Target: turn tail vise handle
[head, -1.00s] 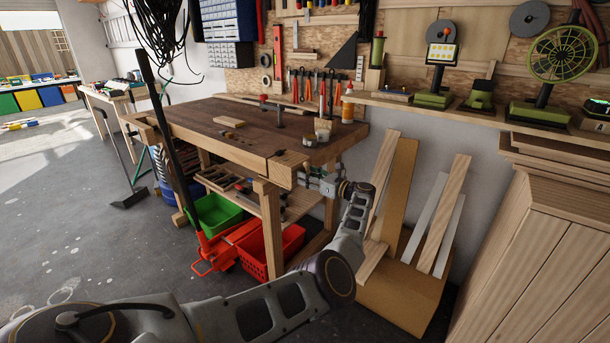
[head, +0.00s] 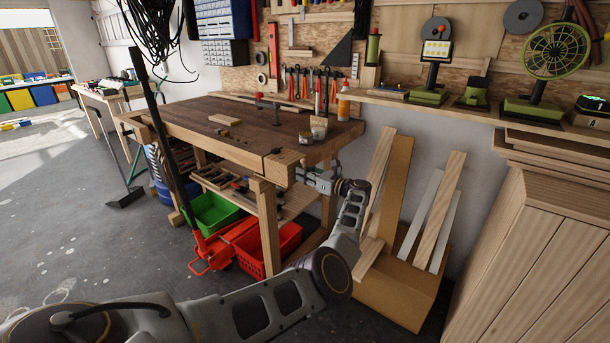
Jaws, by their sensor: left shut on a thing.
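The wooden workbench (head: 190,128) stands in the middle of the head view. Its tail vise (head: 284,162) is the wooden block at the near right corner of the top. My left arm reaches up from the bottom left, and my left gripper (head: 312,177) is at the right end of the vise. The gripper is shut on the vise handle, just beside the block. The handle is small here and mostly hidden by the fingers, so its angle cannot be told. My right gripper is not in view.
A red pallet jack (head: 222,243), a green bin (head: 211,213) and a red basket (head: 282,247) are under and before the bench. Leaning boards (head: 396,185) and a cardboard box (head: 400,294) stand close right of my left forearm. Open floor lies left.

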